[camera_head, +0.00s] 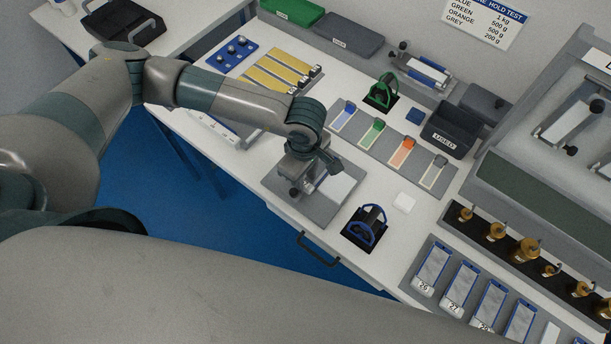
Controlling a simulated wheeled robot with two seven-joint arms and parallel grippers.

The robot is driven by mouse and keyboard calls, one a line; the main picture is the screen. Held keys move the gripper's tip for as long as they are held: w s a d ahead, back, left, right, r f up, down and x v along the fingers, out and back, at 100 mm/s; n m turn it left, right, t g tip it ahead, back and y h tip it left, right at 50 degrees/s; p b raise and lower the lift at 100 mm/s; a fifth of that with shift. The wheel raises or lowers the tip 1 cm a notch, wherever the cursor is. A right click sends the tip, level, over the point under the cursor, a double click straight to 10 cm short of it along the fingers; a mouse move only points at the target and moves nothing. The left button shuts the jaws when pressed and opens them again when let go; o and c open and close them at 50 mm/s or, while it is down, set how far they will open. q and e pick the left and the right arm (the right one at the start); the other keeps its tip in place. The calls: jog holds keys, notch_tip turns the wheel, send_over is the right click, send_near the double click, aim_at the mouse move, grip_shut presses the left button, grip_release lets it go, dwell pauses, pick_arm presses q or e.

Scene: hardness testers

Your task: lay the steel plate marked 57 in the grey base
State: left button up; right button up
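My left gripper (329,162) reaches in from the left and points down over a grey square base (331,204) near the front edge of the bench. The wrist hides the far part of the base, and I cannot tell whether the fingers are open or hold anything. I cannot make out a plate marked 57. Numbered plates, among them 26 (433,265) and 27 (461,284), stand in a grey rack at the lower right. My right gripper is not in view.
Behind are a strip with coloured pieces (403,151), a black "USED" bin (451,131) and a green-handled tool (381,93). Brass weights (524,250) line the right.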

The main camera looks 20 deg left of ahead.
pick_arm(q)
jog(key=shift+s, duration=0.25)
jog(key=shift+w+r+b, duration=0.1)
jog(key=shift+r+b, duration=0.2)
jog(key=shift+r, duration=0.1)
notch_tip(320, 180, up, 17)
jog(key=b, duration=0.5)
jog(key=shift+f, duration=0.2)
